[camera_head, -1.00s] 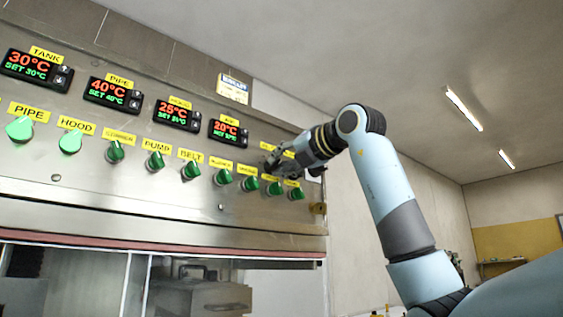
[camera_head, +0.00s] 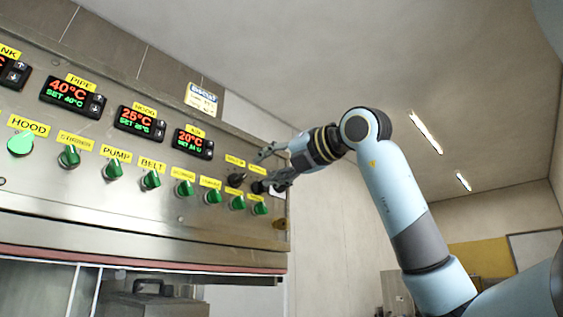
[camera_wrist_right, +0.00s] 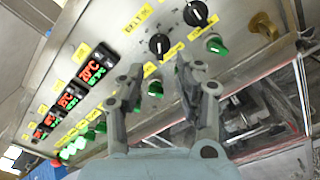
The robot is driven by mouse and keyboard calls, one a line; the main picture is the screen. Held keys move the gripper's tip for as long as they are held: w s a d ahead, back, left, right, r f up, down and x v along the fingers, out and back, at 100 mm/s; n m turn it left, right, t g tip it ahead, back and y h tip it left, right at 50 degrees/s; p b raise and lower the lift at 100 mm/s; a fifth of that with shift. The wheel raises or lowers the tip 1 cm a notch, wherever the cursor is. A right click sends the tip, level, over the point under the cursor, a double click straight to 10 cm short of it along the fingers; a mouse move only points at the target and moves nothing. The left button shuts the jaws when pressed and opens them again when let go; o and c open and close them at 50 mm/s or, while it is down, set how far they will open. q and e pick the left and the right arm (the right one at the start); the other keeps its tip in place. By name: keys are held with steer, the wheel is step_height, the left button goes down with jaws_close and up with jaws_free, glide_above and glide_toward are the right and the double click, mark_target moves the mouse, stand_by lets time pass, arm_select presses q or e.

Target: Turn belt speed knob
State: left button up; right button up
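Two black knobs with white pointer lines sit at the right end of the control panel. In the wrist view the nearer black knob (camera_wrist_right: 160,44) is beside a yellow label (camera_wrist_right: 137,18) that seems to read BELT; the other black knob (camera_wrist_right: 195,13) is farther right. In the head view they are small dark knobs (camera_head: 236,180), their labels too small to read. My right gripper (camera_head: 265,170) is open in front of them. In the wrist view its spread, empty fingers (camera_wrist_right: 160,68) point toward the nearer black knob, apparently without touching it. My left gripper is not in view.
A row of green knobs runs below, including one labelled BELT (camera_head: 150,180); the rightmost green knob (camera_head: 260,208) is close under my gripper. Temperature displays (camera_head: 193,143) line the panel above. A brass-coloured fitting (camera_wrist_right: 264,25) sticks out at the panel's right end.

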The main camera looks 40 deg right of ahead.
steer(key=s, duration=0.4)
steer(key=shift+d, duration=0.1)
stand_by(0.5)
